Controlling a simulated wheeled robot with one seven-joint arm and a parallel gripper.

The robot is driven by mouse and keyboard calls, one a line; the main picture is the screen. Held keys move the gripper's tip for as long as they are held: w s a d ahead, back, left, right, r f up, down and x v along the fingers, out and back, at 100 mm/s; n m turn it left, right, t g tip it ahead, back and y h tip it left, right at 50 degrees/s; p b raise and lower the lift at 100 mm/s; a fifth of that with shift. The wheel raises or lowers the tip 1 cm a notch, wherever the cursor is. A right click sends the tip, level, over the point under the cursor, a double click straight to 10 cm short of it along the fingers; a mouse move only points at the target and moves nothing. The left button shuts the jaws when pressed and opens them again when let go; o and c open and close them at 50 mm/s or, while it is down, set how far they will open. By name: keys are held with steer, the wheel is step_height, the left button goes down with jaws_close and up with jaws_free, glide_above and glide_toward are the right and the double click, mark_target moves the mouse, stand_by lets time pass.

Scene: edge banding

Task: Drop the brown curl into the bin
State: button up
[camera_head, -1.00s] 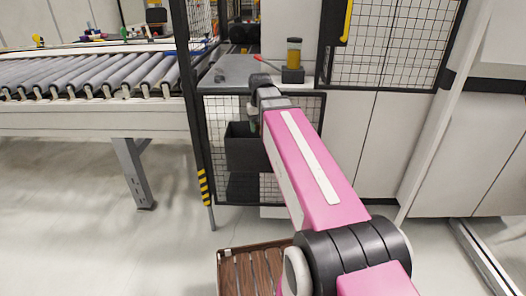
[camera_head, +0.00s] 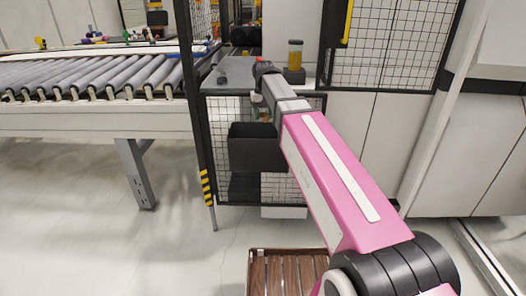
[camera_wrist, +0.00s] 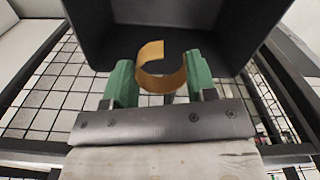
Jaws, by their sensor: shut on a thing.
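The brown curl (camera_wrist: 162,78) is an open ring of thin brown strip. In the wrist view it sits between the green fingers of my gripper (camera_wrist: 160,84), which is shut on it. The dark bin (camera_wrist: 190,35) fills the upper part of the wrist view behind the curl, and the curl shows against its inside. In the head view the bin (camera_head: 254,150) hangs at the front of the mesh-sided station. My gripper (camera_head: 262,112) is partly hidden by my arm there, just above the bin. The curl cannot be made out in the head view.
A grey worktop (camera_head: 232,84) with a yellow jar (camera_head: 295,55) lies behind my arm. A black post (camera_head: 190,100) with striped marking stands left of the bin, beside a roller conveyor (camera_head: 95,78). A brown slatted pallet (camera_head: 290,272) lies on the floor in front.

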steer(key=shift+f, duration=2.5)
steer(key=o, duration=1)
step_height(320, 180, up, 11)
steer(key=shift+f, duration=0.1)
